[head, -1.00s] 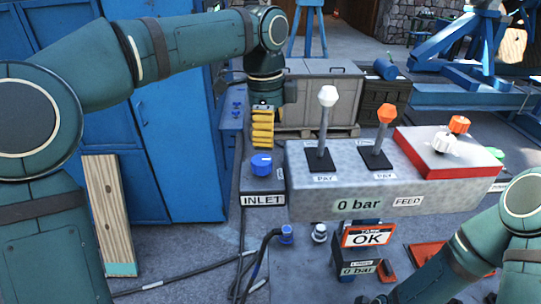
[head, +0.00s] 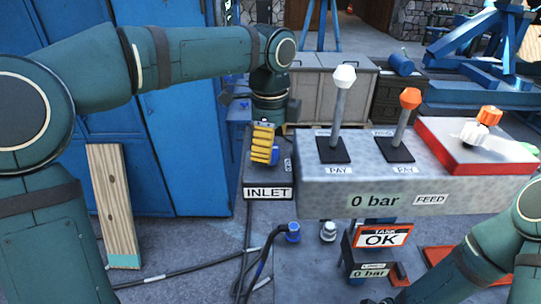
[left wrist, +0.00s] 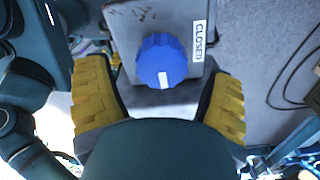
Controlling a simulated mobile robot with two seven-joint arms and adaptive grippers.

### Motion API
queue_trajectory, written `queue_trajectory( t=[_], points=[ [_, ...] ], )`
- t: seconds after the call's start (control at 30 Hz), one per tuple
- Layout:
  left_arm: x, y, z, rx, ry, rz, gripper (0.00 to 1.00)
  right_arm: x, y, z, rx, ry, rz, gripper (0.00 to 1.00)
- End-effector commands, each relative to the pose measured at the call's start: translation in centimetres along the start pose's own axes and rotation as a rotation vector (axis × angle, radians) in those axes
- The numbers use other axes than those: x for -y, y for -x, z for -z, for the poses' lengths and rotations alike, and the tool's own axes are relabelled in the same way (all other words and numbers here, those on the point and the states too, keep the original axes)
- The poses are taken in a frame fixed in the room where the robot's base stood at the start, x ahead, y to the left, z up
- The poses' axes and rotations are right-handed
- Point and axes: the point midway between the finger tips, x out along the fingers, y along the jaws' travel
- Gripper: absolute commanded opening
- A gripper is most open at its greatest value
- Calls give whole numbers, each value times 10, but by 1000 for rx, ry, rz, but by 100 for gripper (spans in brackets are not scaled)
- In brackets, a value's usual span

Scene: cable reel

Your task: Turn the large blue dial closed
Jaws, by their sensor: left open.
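The large blue dial (left wrist: 162,62) sits on a grey box in the left wrist view, with a white mark on its lower part and a CLOSED label (left wrist: 200,40) to its right. In the head view the blue dial (head: 274,155) shows only partly behind my left gripper (head: 263,145), above the INLET label (head: 267,193). In the left wrist view my left gripper (left wrist: 160,105) is open, its yellow-padded fingers wide apart on either side below the dial, with nothing between them. My right arm enters the head view at lower right, but its gripper is not visible.
A grey console (head: 400,185) with two levers, a white-knobbed one (head: 342,95) and an orange-knobbed one (head: 406,118), stands right of the dial. A blue cabinet (head: 175,130) stands left. Cables lie on the floor.

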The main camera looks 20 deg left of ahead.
Motion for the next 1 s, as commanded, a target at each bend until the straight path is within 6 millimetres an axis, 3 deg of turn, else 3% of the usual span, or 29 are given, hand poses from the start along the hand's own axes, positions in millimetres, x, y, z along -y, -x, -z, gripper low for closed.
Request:
queue_trajectory(
  t=[0.2,0.5,0.53,0.7,0.73,1.0],
  points=[
    [0,-17,0,-1,1,0,82,-2,-4,-2,4,1,0,47],
    [0,-19,0,-1,0,0,82,-1,-4,-2,4,1,0,47],
    [0,-19,0,-1,0,0,79,-1,-4,-2,4,1,0,47],
    [0,-19,0,-1,0,0,19,-1,-4,-2,4,1,0,47],
    [0,-19,0,-1,0,0,14,-1,-4,-2,4,1,0,47],
    [0,-18,0,0,16,-1,14,-1,-2,-1,3,1,0,47]
  ],
)
